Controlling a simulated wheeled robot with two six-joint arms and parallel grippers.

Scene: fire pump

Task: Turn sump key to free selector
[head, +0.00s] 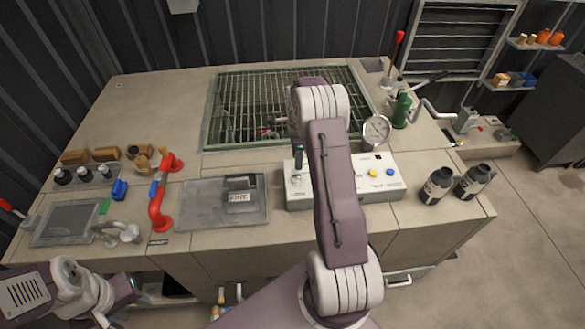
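A white control box (370,188) stands on the counter, with a yellow button, a blue button and a small black part on top. At its left end is a silver fitting (297,179) with a dark upright piece above it; I cannot tell whether this is the selector or the key. My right arm crosses over the box and hides part of its top.
A grated sump (240,105) lies behind the box. A gauge (376,131) and green valve (401,111) stand behind its right end. Two dark bottles (437,186) stand at the right.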

